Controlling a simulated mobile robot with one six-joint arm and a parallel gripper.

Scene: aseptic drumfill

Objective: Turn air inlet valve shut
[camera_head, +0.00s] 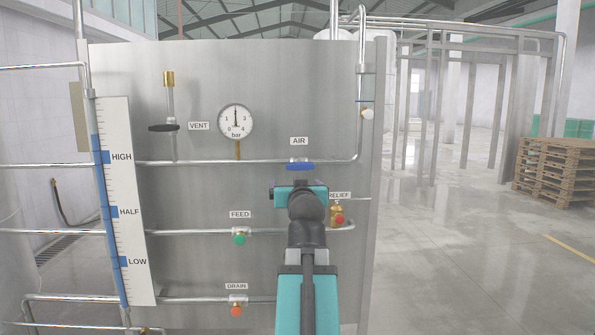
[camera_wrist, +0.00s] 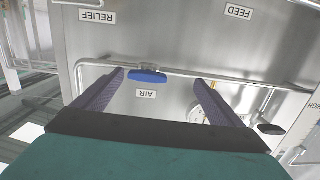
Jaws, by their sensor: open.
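The air inlet valve has a blue handle (camera_head: 300,166) on the horizontal pipe under the AIR label (camera_head: 299,141). The handle lies level, in line with the pipe. In the head view my gripper (camera_head: 300,188) is just below it, with its fingers hidden behind its body. The wrist view is upside down and shows the blue handle (camera_wrist: 148,77) in the gap between the fingertips, nearer the left one. In that view my gripper (camera_wrist: 160,79) is open and empty. The fingers appear apart from the handle.
The steel panel also carries a pressure gauge (camera_head: 236,121), a black vent handle (camera_head: 163,127), a green feed knob (camera_head: 240,239), a red relief knob (camera_head: 339,219) close to the gripper's right and an orange drain knob (camera_head: 236,310). Wooden pallets (camera_head: 556,170) stand far right on open floor.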

